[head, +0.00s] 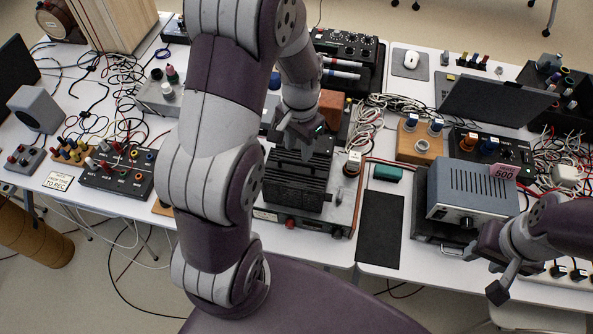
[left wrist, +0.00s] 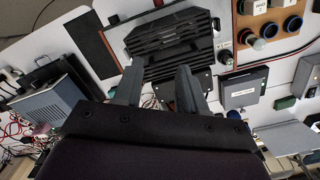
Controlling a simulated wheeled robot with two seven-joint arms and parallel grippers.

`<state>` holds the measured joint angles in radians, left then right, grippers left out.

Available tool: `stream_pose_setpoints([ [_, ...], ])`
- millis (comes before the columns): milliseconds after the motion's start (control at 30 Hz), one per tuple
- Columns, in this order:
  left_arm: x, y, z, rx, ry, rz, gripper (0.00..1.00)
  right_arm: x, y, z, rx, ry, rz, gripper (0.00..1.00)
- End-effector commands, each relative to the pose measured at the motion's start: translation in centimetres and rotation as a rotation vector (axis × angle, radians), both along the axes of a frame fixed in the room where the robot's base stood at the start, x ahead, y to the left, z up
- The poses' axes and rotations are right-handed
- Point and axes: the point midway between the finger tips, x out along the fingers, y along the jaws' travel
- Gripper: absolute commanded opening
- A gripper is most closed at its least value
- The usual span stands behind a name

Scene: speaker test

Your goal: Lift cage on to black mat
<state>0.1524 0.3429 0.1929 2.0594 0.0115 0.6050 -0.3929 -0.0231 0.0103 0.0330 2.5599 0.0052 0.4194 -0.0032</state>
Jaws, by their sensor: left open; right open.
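The cage (head: 297,185) is a black ribbed cover sitting on a silver-topped device (head: 338,205) at the middle of the table. In the left wrist view the cage (left wrist: 172,42) lies just beyond my fingertips. The black mat (head: 380,230) lies flat and bare to the right of the device; it also shows in the left wrist view (left wrist: 88,45). My left gripper (head: 312,150) is open above the far part of the cage, with its fingers (left wrist: 160,75) apart and nothing visible between them. My right gripper (head: 490,272) is open and empty by the table's front right.
A grey-blue box (head: 470,190) with a pink price tag stands right of the mat. A small green block (head: 388,173) lies behind the mat, near coiled cables (head: 366,125). A glass-like part (head: 352,163) stands on the device right of the cage. An open laptop (head: 495,100) is farther back.

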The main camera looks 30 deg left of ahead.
Motion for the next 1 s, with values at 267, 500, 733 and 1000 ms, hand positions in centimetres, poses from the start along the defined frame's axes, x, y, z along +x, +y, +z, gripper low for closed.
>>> stream_pose_setpoints([
  [267, 6.3, 2.8, 1.6, -0.130, 0.072, -0.892, 0.41, 0.0, 0.0, 1.2, 0.000, 0.001, 0.000, 0.43],
  [500, 5.1, 2.5, -1.9, -0.167, 0.087, -1.053, 0.41, 0.0, 0.0, -1.3, 0.000, 0.001, 0.000, 0.43],
  [733, 4.3, 2.3, -5.0, -0.166, 0.087, -1.051, 0.41, 0.0, 0.0, 1.3, 0.000, 0.000, 0.000, 0.43],
  [1000, 3.0, 1.9, -9.0, -0.167, 0.088, -1.050, 0.41, 0.0, 0.0, 3.9, 0.000, 0.000, 0.000, 0.43],
])
